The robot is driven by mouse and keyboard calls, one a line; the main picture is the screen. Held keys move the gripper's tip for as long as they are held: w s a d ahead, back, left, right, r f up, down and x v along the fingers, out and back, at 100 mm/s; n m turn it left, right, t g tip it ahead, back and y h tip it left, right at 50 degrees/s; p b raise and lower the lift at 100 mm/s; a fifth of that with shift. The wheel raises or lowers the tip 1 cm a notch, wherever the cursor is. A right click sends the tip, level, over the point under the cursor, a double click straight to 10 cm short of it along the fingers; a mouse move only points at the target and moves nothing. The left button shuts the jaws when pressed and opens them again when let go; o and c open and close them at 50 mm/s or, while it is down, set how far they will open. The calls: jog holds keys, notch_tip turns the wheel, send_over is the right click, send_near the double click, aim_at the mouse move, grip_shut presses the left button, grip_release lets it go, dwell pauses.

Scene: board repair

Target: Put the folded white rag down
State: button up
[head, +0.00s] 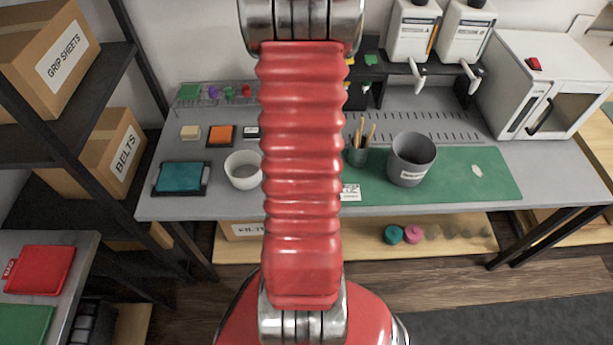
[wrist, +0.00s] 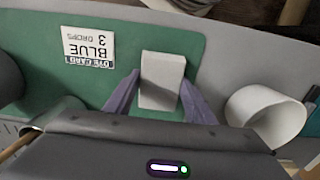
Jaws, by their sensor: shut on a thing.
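The folded white rag (wrist: 162,88) shows in the wrist view as a small pale block between the two purple-grey fingers of my gripper (wrist: 160,77). The fingers are shut on its sides. Behind it is the green mat (wrist: 215,50); I cannot tell whether the rag touches it or hangs just above. In the head view my red arm hides the gripper and the rag. The green mat (head: 455,170) lies on the grey bench there.
In the wrist view a white bowl (wrist: 268,112) stands close on the right, and a card reading BLUE 3 DROPS (wrist: 87,50) lies left of the rag. The head view shows a grey bucket (head: 408,165), a cup of sticks (head: 357,157) and a teal pad (head: 180,178).

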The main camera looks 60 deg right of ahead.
jog(key=shift+f, duration=0.4)
jog(key=o, duration=1.1)
jog(key=shift+s+a, duration=0.1)
jog(key=shift+r, duration=0.55)
notch_tip(320, 180, up, 12)
jog(key=shift+f, duration=0.1)
